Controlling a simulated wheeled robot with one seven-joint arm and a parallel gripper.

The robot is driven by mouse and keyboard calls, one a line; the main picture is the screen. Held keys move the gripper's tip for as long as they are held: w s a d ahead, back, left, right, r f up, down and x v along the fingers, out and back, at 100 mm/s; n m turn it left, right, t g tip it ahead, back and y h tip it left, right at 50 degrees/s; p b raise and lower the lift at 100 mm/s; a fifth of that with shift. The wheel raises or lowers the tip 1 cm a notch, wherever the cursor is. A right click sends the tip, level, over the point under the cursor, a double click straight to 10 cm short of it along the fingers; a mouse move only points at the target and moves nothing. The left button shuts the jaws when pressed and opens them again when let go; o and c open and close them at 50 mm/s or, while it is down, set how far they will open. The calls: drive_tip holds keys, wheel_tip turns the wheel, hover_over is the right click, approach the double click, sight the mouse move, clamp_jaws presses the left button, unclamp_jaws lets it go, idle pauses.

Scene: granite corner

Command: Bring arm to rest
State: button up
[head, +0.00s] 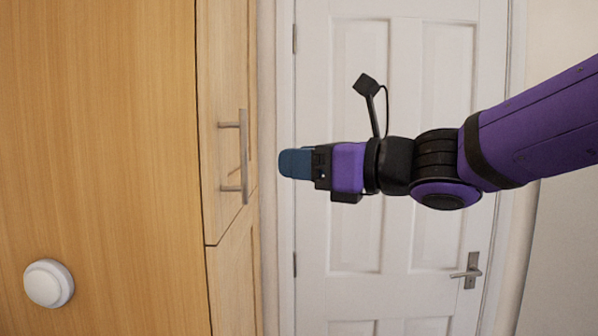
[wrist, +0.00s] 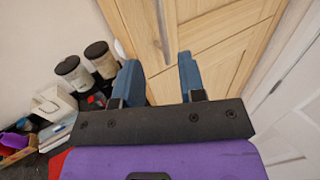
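My gripper (head: 283,163) is at the end of my purple arm, raised in front of a white door and pointing left towards a wooden cabinet. In the wrist view its two blue fingers (wrist: 158,82) stand apart with nothing between them, so it is open and empty. In the head view the fingers overlap and show as one blue shape. The gripper appears apart from the cabinet handle, though the exact distance is hard to tell.
A wooden cabinet (head: 100,130) with a metal handle (head: 243,155) fills the left. A white door (head: 400,60) with a lever handle (head: 466,273) is behind.

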drive_tip(key=s+d+f+n+g+h, duration=0.1)
drive_tip(key=s+d+f+n+h, duration=0.3)
drive_tip(key=d+n, duration=0.3)
drive_tip(key=s+d+f+n+g+h, duration=0.1)
drive_tip(key=s+d+f+n+h, duration=0.4)
drive_tip(key=d+n, duration=0.3)
drive_tip(key=s+d+f+n+g+h, duration=0.1)
drive_tip(key=s+d+f+n+h, duration=0.3)
drive_tip(key=d, duration=1)
wheel_tip(320, 180, down, 2)
drive_tip(key=n+h, duration=0.2)
drive_tip(key=n, duration=0.2)
drive_tip(key=shift+s+d+f+h, duration=0.15)
drive_tip(key=shift+s+d+h, duration=0.05)
drive_tip(key=shift+s+h, duration=0.2)
